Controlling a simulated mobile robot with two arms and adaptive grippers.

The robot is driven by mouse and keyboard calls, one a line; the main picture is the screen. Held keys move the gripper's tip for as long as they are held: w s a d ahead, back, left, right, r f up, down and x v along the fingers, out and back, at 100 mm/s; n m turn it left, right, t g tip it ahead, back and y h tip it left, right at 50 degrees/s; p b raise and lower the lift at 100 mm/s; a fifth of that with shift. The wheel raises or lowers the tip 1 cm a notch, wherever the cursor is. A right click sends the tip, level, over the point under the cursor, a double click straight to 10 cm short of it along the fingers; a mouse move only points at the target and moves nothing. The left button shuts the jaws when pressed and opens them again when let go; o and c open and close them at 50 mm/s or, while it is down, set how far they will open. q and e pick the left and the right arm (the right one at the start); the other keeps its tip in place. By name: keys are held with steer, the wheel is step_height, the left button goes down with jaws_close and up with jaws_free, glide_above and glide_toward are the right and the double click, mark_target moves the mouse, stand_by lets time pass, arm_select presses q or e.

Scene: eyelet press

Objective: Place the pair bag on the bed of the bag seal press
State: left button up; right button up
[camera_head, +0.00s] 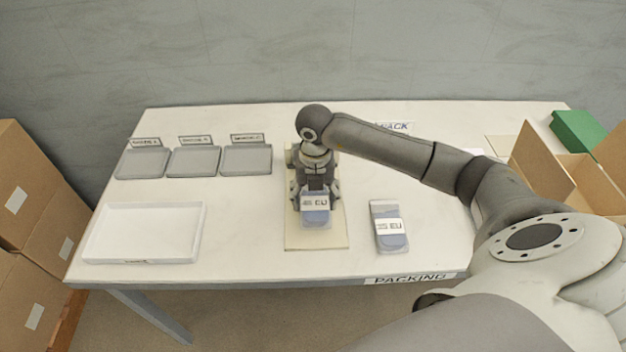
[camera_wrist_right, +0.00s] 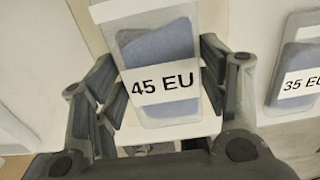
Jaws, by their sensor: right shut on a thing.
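A clear pair bag (camera_head: 316,217) with a blue item inside and a white label is held in my right gripper (camera_head: 315,194). In the wrist view this bag (camera_wrist_right: 160,60) reads "45 EU" and sits between the two fingers (camera_wrist_right: 163,85), which are shut on it. The bag is over the cream bed (camera_head: 318,242) of the bag seal press in the middle of the table. I cannot tell whether it touches the bed. My arm and gripper hide most of the press behind it. My left gripper is not in view.
A second bag (camera_head: 388,226), labelled "35 EU" in the wrist view (camera_wrist_right: 297,75), lies right of the press. Three grey trays (camera_head: 246,171) and a white tray (camera_head: 95,232) are on the left. An open carton (camera_head: 545,165) and green box (camera_head: 578,131) stand at right.

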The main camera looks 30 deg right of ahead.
steer(key=shift+w+d, duration=0.4)
steer(key=shift+w, duration=0.25)
steer(key=shift+w+d, duration=0.4)
steer(key=shift+w, duration=0.2)
steer(key=shift+w+d+p, duration=0.2)
steer(key=shift+w+d, duration=0.2)
steer(key=shift+w, duration=0.25)
steer(key=shift+w+d+p, duration=0.15)
steer(key=shift+w+d, duration=0.2)
steer(key=shift+w, duration=0.25)
steer(key=shift+s+f, duration=0.1)
steer(key=shift+f, duration=0.65)
steer(key=shift+f, duration=0.2)
steer(key=o, duration=1.1)
